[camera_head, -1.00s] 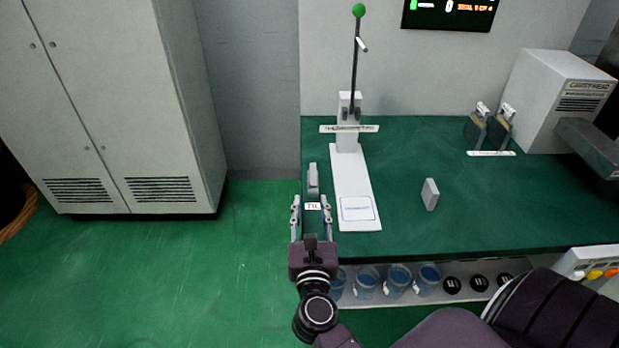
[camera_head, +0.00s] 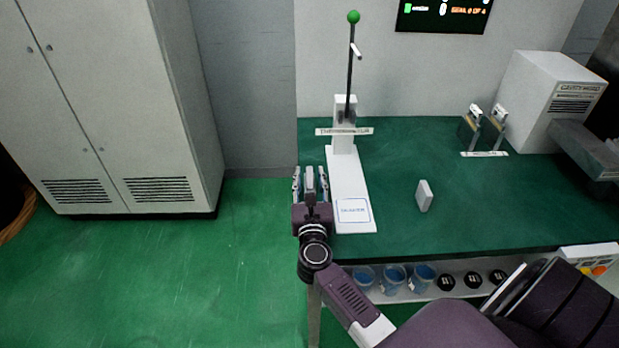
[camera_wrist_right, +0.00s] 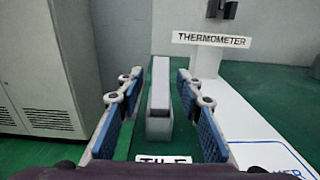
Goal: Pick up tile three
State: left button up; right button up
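A pale grey upright tile (camera_head: 310,186) stands at the left edge of the green bench. In the right wrist view the tile (camera_wrist_right: 159,98) stands between the fingers, with a visible gap on each side. A partly cut-off label (camera_wrist_right: 163,160) reading "TILE" lies in front of it. My right gripper (camera_head: 310,173) is open, its two blue-padded fingers on either side of the tile. Another pale grey tile (camera_head: 424,195) stands alone further right on the bench. No number shows on either tile. My left gripper is not in view.
Right beside the gripper is a white thermometer stand (camera_head: 347,190) with a tall green-tipped lever (camera_head: 352,60). Several blue cups (camera_head: 394,279) sit on a shelf below the bench. A tall grey cabinet (camera_head: 110,100) stands left. The bench middle is mostly clear.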

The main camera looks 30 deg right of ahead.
grip_shut()
jog(key=shift+r, duration=0.15)
dwell(0.4)
